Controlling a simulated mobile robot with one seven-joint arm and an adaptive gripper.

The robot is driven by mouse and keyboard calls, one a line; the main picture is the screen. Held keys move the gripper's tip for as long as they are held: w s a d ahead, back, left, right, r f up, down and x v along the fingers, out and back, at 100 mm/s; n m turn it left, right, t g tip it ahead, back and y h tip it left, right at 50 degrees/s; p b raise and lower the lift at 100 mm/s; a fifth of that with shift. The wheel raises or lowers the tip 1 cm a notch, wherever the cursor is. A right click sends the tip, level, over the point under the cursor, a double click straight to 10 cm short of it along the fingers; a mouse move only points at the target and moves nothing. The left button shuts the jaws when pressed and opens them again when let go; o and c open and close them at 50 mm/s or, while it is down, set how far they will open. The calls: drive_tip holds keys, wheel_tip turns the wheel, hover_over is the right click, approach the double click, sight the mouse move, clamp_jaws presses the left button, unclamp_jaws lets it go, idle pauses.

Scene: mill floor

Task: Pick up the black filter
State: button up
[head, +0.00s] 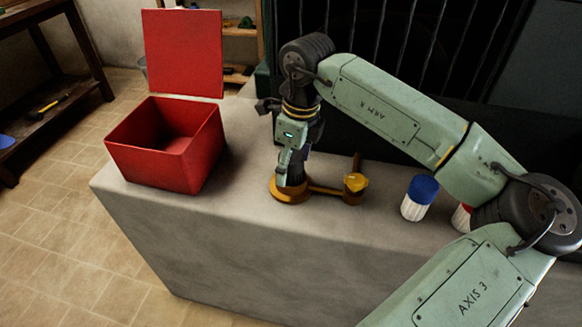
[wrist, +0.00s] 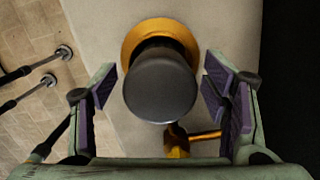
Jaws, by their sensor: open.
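The black filter (wrist: 160,85) is a dark, round-topped cylinder standing on a round orange base (wrist: 135,37) in the wrist view. In the head view the orange base (head: 282,193) sits on the grey counter, and the filter is mostly hidden behind my gripper. My gripper (head: 292,172) points down over the base. In the wrist view my gripper (wrist: 158,88) is open, with one purple-padded finger on each side of the filter. A gap shows on both sides, so the fingers do not appear to touch it.
An open red box (head: 180,165) stands on the counter (head: 240,240) at the left. An orange arm with a yellow-topped piece (head: 355,186) extends right from the base. A blue-capped white container (head: 418,199) and a partly hidden red-capped one (head: 461,217) stand further right.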

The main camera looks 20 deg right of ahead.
drive_tip(key=shift+c, duration=0.3)
drive_tip(key=c, duration=1.3)
drive_tip(key=shift+o, duration=0.2)
